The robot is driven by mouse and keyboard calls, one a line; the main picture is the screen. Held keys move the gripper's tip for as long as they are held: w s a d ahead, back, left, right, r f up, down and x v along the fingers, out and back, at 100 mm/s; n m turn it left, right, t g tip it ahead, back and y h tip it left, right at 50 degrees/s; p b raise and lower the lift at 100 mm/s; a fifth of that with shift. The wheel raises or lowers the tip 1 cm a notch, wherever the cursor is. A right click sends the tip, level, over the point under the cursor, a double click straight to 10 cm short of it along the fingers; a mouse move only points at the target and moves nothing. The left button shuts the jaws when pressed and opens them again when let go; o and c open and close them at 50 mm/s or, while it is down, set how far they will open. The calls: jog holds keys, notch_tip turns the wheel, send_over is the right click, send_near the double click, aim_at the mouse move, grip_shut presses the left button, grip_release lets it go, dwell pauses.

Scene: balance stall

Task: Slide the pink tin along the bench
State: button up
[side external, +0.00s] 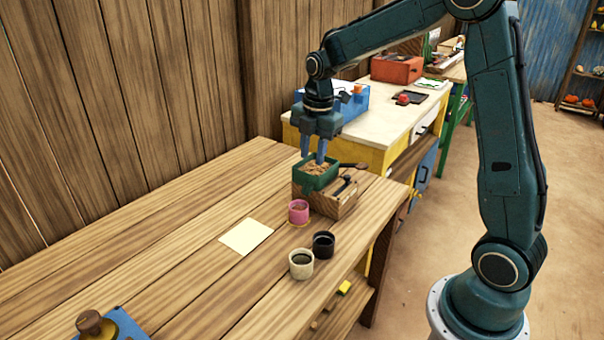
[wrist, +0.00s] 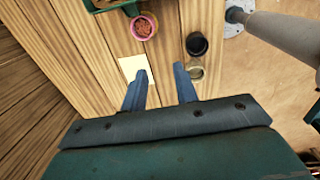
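The pink tin (side external: 298,211) stands upright on the wooden bench (side external: 180,225), in front of a wooden block. In the wrist view the pink tin (wrist: 143,27) is near the top and has reddish-brown contents. My gripper (side external: 312,160) is above the green tray, behind and higher than the pink tin. In the wrist view my gripper (wrist: 163,72) has its two blue fingers apart, with nothing between them. The side view does not show clearly whether a fingertip touches the tray's contents.
A black tin (side external: 323,244) and a cream tin (side external: 301,263) stand near the bench's right edge. A pale yellow sheet (side external: 246,236) lies left of the tins. The bench's left side is mostly clear.

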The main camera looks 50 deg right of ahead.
aim_at(307, 206)
jog(key=w+d+f+n+g, duration=0.1)
jog(key=w+d+f+n, duration=0.3)
jog(key=f, duration=0.3)
jog(key=shift+f+n, duration=0.2)
jog(key=shift+n, duration=0.1)
jog(key=shift+f, duration=0.15)
jog(key=shift+w+f, duration=0.1)
jog(key=shift+f, duration=6.65)
grip_shut()
